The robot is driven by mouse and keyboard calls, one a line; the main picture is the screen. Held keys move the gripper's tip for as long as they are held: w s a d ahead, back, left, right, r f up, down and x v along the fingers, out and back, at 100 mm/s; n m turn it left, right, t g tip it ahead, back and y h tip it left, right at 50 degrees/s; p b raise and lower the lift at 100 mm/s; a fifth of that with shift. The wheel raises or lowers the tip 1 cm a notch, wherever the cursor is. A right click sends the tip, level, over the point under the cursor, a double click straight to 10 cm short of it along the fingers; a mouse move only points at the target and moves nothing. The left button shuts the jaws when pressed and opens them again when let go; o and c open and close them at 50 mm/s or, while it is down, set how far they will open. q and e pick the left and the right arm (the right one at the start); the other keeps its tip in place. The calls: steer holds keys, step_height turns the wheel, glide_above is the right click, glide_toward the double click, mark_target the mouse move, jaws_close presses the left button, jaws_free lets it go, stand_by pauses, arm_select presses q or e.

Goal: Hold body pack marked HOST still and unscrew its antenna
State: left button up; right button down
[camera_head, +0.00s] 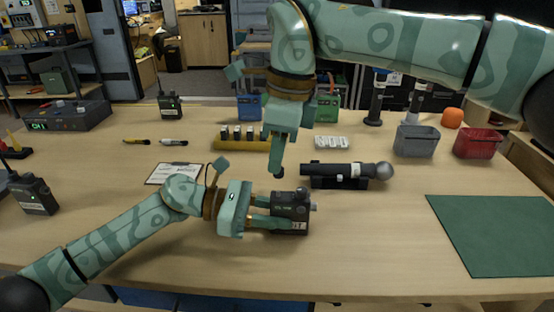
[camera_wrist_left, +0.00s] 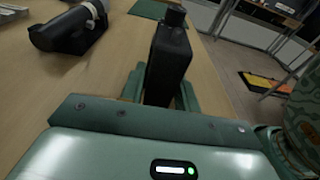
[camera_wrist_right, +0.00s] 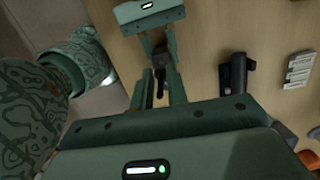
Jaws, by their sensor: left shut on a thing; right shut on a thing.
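The dark body pack (camera_head: 291,212) is near the table's front middle, with a small pale label low on its face, too small to read. My left gripper (camera_head: 282,212) is shut on it, fingers on either side; the pack (camera_wrist_left: 170,60) also shows between them in the left wrist view, with a round stub at its far end. My right gripper (camera_head: 279,172) points down just above and left of the pack, shut on a small dark piece, apparently the antenna (camera_head: 279,175). It appears apart from the pack. The fingers hide most of it.
A microphone (camera_head: 340,170) lies in a black cradle close behind the pack. A clipboard (camera_head: 174,173) lies to the left. Grey (camera_head: 416,142) and red (camera_head: 478,144) bins stand at the right back. A green mat (camera_head: 495,235) at right is bare.

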stand_by(0.3)
arm_select(q)
steer(key=o, duration=1.1)
steer(key=shift+a, duration=0.1)
